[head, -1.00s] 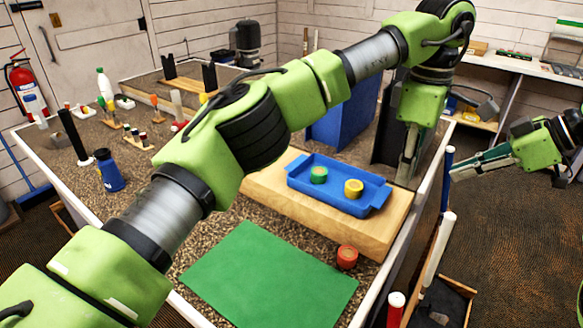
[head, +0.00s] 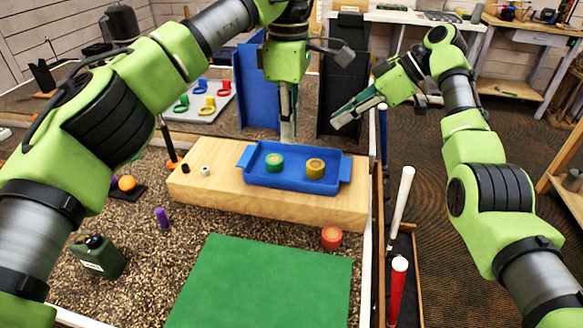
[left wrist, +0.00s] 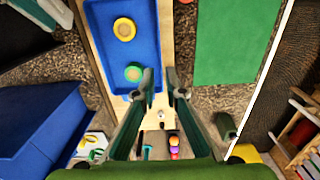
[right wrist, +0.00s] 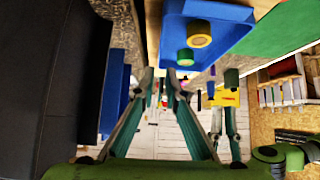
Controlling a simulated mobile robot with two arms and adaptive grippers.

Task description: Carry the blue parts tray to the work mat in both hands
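The blue parts tray (head: 295,165) lies on a wooden block, a handle at each end. It holds a green roll (head: 275,163) and a yellow roll (head: 315,168). My left gripper (head: 288,135) points down behind the tray's far edge, apart from the handles. Its fingers are spread and empty in the left wrist view (left wrist: 161,74), beside the tray (left wrist: 142,45). My right gripper (head: 342,112) is behind and right of the tray, pointing left. It is open and empty in the right wrist view (right wrist: 160,72). The green work mat (head: 260,285) lies flat in front of the block.
The wooden block (head: 230,200) raises the tray. A blue bin (head: 257,90) and a black panel (head: 342,75) stand behind. A green can (head: 97,256) is left of the mat. The mat is bare.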

